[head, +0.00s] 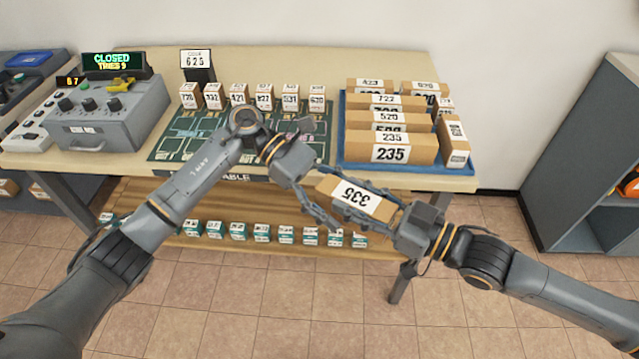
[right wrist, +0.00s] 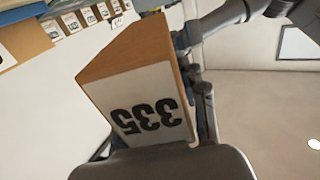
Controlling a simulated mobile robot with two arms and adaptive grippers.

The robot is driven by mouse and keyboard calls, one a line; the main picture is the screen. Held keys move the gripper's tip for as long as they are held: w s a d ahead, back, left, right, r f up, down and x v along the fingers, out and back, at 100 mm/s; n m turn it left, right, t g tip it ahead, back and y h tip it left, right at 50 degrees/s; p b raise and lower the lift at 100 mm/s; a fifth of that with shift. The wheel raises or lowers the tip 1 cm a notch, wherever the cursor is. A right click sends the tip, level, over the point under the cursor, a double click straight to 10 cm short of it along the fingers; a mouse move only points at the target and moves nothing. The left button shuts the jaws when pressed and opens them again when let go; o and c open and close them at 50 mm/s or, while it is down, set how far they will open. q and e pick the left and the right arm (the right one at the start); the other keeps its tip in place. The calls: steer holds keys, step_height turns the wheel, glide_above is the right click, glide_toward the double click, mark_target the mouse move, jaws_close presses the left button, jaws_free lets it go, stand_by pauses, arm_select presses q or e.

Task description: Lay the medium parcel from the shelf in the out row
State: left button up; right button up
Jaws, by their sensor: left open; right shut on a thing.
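A brown parcel with a white label reading 335 (head: 352,194) is held in front of the table's front edge. My right gripper (head: 368,207) is shut on it from the right. The parcel (right wrist: 145,105) fills the middle of the right wrist view, with its label towards the camera. My left gripper (head: 314,195) is open at the parcel's left end; whether it touches the parcel is unclear. The green mat (head: 215,150) with marked rows lies on the table behind my left arm. Its row lettering is partly hidden and too small to read surely.
A blue tray (head: 342,150) with several parcels, the front one marked 235, stands right of the mat. Several small numbered boxes line the mat's back edge. A grey console (head: 115,120) stands left. More small boxes sit on the wooden shelf (head: 150,195) below.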

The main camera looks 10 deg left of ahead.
arm_select(q)
steer(key=shift+x, duration=0.8)
steer(key=shift+c, duration=0.4)
steer(key=c, duration=1.1)
steer(key=shift+c, duration=1.3)
arm_select(e)
steer(key=o, duration=1.4)
